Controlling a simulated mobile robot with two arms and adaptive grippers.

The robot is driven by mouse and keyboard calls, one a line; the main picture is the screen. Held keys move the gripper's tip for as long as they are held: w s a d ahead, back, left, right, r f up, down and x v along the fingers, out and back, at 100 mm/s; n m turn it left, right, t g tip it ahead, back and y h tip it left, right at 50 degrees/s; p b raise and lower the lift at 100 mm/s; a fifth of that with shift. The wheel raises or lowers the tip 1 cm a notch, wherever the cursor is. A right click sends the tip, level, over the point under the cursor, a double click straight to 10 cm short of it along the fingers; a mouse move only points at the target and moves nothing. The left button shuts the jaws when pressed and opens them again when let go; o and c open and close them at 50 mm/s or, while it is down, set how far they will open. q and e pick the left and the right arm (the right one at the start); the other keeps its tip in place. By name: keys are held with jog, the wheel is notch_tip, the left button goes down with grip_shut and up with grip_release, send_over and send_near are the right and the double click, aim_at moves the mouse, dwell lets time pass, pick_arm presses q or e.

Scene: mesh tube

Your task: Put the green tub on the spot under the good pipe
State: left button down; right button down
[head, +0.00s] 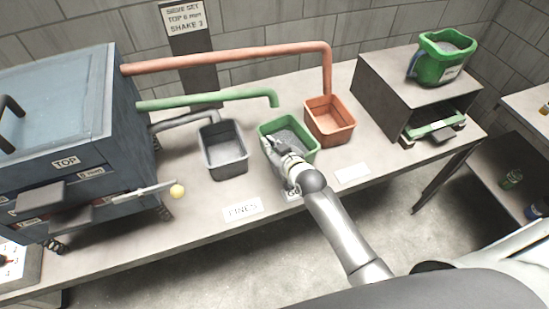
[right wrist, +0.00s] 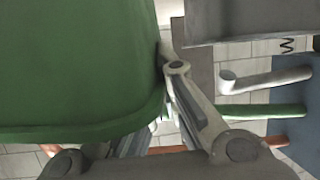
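The green tub (head: 306,158) is in the middle of the bench in the head view, between a grey tub (head: 223,150) and an orange tub (head: 330,120), with grey material inside. The curved end of the green pipe (head: 215,99) is above its back side. My right gripper (head: 277,146) is at the near left rim of the green tub. In the right wrist view the tub's wall (right wrist: 75,70) fills the left, and a finger presses against its edge; the other finger is partly hidden. Whether the tub touches the bench is unclear. My left gripper is not in view.
The orange pipe (head: 230,58) ends over the orange tub, and a grey pipe (head: 184,120) runs to the grey tub. A blue-grey machine (head: 60,130) stands left, its lever (head: 145,191) sticking out. A grey box (head: 385,95) with a green container (head: 440,68) on top stands right.

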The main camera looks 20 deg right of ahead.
aim_at(261, 131)
jog(key=shift+w+a+b, duration=0.1)
jog(key=shift+w+b, duration=2.5)
jog(key=shift+w, duration=1.3)
jog(key=shift+f+b, duration=0.4)
jog(key=shift+f, duration=0.5)
jog(key=c, duration=1.6)
grip_release()
jog(key=shift+s, duration=0.1)
jog(key=shift+o, duration=0.2)
jog(key=shift+f, duration=0.25)
jog(key=v, duration=1.2)
